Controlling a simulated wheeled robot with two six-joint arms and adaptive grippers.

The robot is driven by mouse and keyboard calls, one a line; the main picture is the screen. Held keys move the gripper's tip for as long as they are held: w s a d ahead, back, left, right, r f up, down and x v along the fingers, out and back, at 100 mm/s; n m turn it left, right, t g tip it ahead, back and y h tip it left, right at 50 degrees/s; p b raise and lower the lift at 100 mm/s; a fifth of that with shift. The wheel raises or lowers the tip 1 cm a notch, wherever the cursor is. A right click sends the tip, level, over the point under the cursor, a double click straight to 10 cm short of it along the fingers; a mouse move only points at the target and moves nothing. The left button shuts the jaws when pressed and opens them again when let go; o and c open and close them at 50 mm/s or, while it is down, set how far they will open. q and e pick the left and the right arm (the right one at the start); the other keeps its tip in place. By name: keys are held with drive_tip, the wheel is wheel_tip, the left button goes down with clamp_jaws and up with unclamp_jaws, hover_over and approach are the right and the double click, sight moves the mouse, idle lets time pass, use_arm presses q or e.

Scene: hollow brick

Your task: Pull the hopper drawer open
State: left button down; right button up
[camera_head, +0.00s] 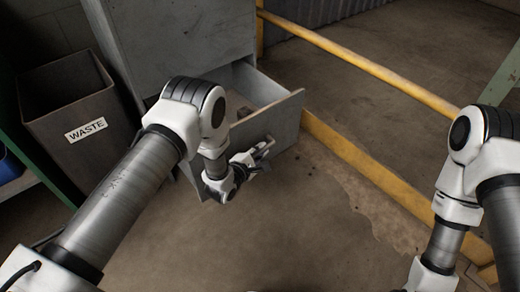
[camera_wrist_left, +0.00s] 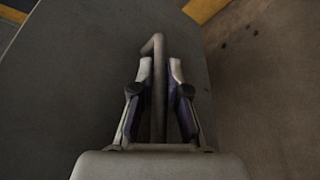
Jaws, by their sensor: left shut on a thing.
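The hopper drawer (camera_head: 285,122) is a grey metal box pulled out from the grey cabinet (camera_head: 182,38), with its open top and part of its inside in sight. Its front panel fills much of the left wrist view (camera_wrist_left: 100,50). My left gripper (camera_head: 262,150) is at the outside of the drawer front. In the left wrist view, its two fingers (camera_wrist_left: 160,90) are on both sides of the grey bar handle (camera_wrist_left: 158,75), shut on it. My left arm hides part of the drawer and cabinet. My right arm shows at the right, but its gripper is out of view.
A grey bin labelled WASTE (camera_head: 75,105) stands left of the cabinet. A yellow rail (camera_head: 365,65) and a yellow floor curb (camera_head: 365,165) run along the right of the drawer. The concrete floor (camera_head: 300,235) in front is clear.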

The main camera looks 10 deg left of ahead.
use_arm(q)
drive_tip(key=c, duration=1.4)
unclamp_jaws()
drive_tip(key=shift+c, duration=0.2)
drive_tip(key=v, duration=1.2)
